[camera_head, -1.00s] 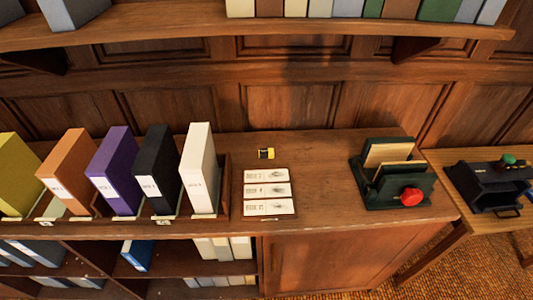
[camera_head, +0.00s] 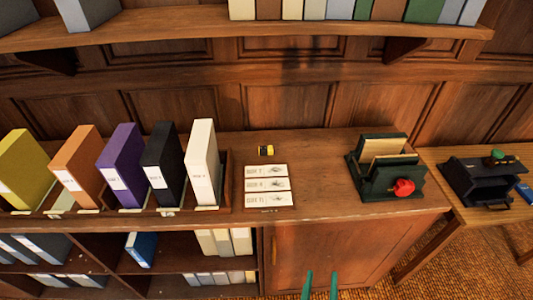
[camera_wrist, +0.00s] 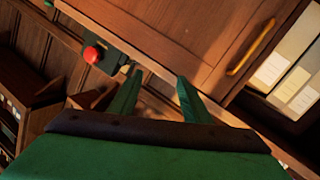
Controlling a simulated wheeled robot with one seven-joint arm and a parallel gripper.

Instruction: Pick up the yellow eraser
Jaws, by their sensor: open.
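The yellow eraser (camera_head: 266,150) is a small yellow and black block on the wooden cabinet top, behind the printed cards. My gripper (camera_head: 320,285) shows as two green fingertips at the bottom of the head view, in front of the cabinet and well below its top. Its green fingers also show in the wrist view (camera_wrist: 155,90), apart and with nothing between them. The eraser cannot be seen in the wrist view.
Several binders (camera_head: 125,165) stand in a rack left of the cards (camera_head: 267,185). A green letter holder (camera_head: 385,165) with a red object (camera_head: 404,187) stands to the right. A shelf (camera_head: 300,32) hangs above. The cabinet top (camera_head: 315,160) right of the eraser is clear.

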